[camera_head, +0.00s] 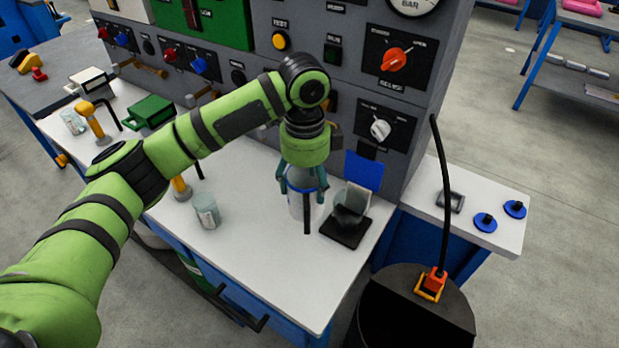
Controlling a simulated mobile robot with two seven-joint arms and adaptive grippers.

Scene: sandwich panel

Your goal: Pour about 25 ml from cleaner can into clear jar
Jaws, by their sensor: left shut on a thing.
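My left gripper (303,188) points down over the white bench and is shut on a whitish can with a blue band (296,207), which I take to be the cleaner can. The can looks upright; the fingers hide part of it, and I cannot tell whether its base touches the bench. A clear jar (207,213) with a pale label stands on the bench to the left of the can. A greyish see-through vessel (349,207) sits on a small black stand (345,234) just right of the can. My right gripper is not in view.
A grey control panel (345,75) with knobs rises close behind the gripper. A green box (151,112), a white box (91,79) and another clear jar (72,122) stand at the left. The front of the bench (285,275) is clear. A black drum (415,300) stands at the lower right.

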